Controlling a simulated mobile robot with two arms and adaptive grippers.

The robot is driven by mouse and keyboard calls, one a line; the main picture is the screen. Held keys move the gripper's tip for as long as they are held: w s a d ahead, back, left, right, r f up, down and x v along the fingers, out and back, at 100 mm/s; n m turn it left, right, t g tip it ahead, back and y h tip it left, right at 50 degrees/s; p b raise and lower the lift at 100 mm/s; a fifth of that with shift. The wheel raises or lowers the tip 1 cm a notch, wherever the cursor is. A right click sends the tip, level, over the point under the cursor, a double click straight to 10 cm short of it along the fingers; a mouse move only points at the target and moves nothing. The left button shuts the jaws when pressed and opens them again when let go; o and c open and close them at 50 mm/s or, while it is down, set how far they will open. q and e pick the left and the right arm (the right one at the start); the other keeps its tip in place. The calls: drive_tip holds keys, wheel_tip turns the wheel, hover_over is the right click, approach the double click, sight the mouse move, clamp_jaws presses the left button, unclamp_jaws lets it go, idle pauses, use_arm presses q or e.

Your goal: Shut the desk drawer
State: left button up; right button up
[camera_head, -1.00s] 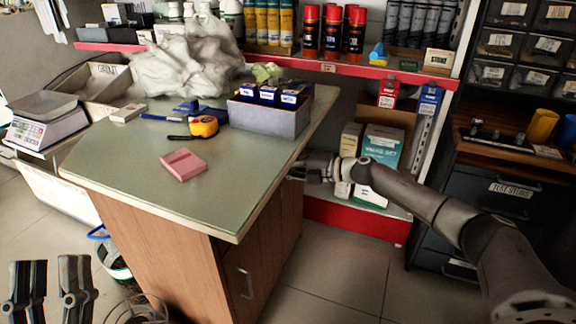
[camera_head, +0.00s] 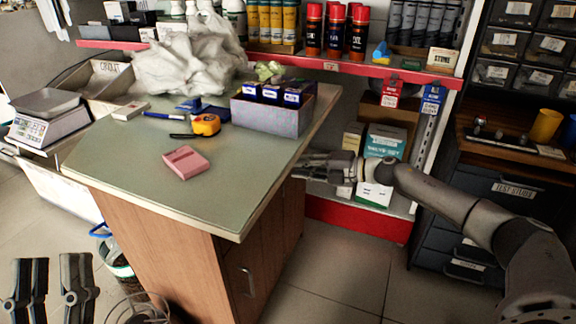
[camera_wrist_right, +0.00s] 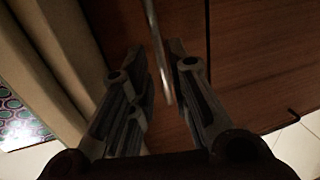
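The desk (camera_head: 165,160) has a green top and brown wooden fronts. A lower front carries a metal handle (camera_head: 247,283). My right gripper (camera_head: 298,168) is at the desk's right side, just below the top's edge, with its fingertips partly hidden. In the right wrist view my right gripper (camera_wrist_right: 162,65) is open, and a thin metal bar (camera_wrist_right: 158,45), seemingly a handle, runs between its fingers in front of a wooden panel (camera_wrist_right: 250,55). I cannot tell whether they touch or how far the drawer is out. My left gripper (camera_head: 48,285) is open and empty at bottom left.
On the desk are a pink block (camera_head: 186,162), a yellow tape measure (camera_head: 206,125), a purple box (camera_head: 270,113) and a white plastic bag (camera_head: 185,65). A red-edged shelf (camera_head: 355,222) stands behind my right arm. A bin (camera_head: 118,262) is left of the desk.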

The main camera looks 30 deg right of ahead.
drive_tip(key=v, duration=0.6)
drive_tip(key=shift+s+d, duration=0.25)
idle(0.3)
